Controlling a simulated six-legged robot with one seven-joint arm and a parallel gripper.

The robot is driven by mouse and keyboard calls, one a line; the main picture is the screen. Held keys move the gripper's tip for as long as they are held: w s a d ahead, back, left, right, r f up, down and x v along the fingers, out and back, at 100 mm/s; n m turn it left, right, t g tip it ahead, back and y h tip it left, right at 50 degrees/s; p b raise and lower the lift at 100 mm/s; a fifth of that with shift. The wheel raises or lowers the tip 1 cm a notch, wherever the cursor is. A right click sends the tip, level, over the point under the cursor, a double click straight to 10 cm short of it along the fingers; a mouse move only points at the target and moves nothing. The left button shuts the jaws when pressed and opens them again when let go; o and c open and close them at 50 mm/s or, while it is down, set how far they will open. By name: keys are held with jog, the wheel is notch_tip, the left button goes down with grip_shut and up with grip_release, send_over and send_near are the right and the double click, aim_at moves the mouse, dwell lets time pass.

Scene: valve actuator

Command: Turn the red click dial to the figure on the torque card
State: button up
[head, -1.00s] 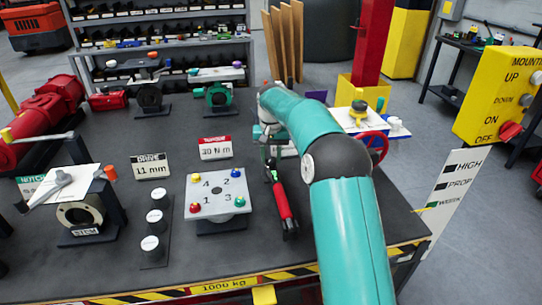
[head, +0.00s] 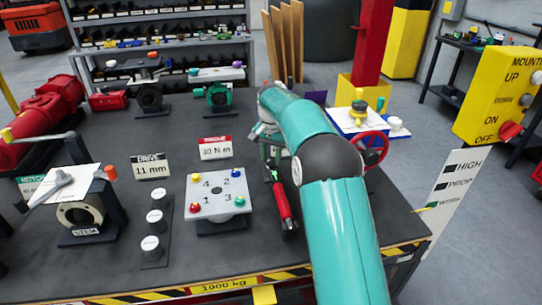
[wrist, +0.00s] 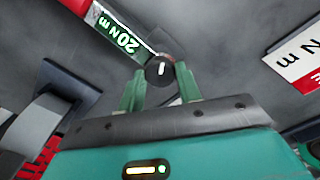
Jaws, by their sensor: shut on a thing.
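The torque wrench (head: 281,197) lies on the bench with a red handle and a dark head end. In the wrist view its green window (wrist: 118,33) reads 20 N m. The dial (wrist: 161,69) at its end shows a dark round face with a white mark and a little red at the rim. My gripper (wrist: 160,82) has its two green fingers shut on either side of the dial. In the head view my arm hides the dial. The torque card (head: 215,148) stands behind the wrench and reads 30 N m; it shows partly in the wrist view (wrist: 299,58).
A white plate with numbered coloured bolts (head: 217,196) sits left of the wrench. A drive card (head: 151,167) reads 11 mm, with several sockets (head: 153,221) in front. A red handwheel (head: 371,150) stands right of my arm. The front right bench top is clear.

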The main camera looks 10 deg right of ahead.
aim_at(271, 159)
jog(key=shift+f, duration=0.15)
jog(key=o, duration=1)
jog(key=shift+r, duration=0.2)
notch_tip(271, 159, up, 14)
jog(key=shift+f, duration=0.2)
